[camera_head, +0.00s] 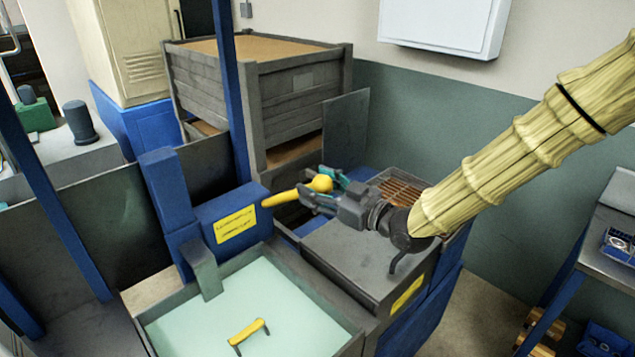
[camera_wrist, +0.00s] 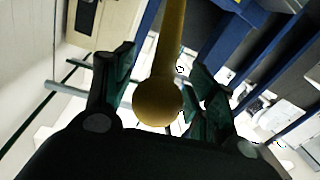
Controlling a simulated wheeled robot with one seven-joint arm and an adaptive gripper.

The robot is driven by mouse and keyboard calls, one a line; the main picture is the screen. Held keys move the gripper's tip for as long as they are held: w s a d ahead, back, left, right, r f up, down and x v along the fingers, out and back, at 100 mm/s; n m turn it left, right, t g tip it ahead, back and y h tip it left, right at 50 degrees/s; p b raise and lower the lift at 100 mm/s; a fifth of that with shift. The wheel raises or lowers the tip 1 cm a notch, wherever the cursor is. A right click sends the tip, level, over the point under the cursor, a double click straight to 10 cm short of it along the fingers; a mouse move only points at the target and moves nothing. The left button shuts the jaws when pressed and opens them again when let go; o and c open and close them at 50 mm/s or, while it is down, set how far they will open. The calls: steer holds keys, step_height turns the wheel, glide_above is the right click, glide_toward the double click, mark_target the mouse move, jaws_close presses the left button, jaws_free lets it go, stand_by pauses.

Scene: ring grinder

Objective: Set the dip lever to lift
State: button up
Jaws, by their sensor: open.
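The dip lever (camera_head: 286,198) is a yellow rod with a round ball knob at its end. It sticks out to the right from a blue box (camera_head: 222,222) with a yellow label, tilting slightly upward. My gripper (camera_head: 322,190) is open, with its green fingers on either side of the knob. In the wrist view the knob (camera_wrist: 158,101) sits between the fingers, with a visible gap on each side. I cannot tell whether anything touches. The label's lettering is too blurred to read.
A tank of pale green liquid (camera_head: 228,317) with a yellow handle (camera_head: 249,331) in it stands in front. A grey lidded box (camera_head: 350,262) lies under my gripper. A blue post (camera_head: 229,90) and a wooden crate (camera_head: 290,95) stand behind.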

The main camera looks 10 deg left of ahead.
steer(key=shift+w+a, duration=0.1)
steer(key=shift+a, duration=0.1)
jaws_close()
steer(key=shift+f, duration=0.15)
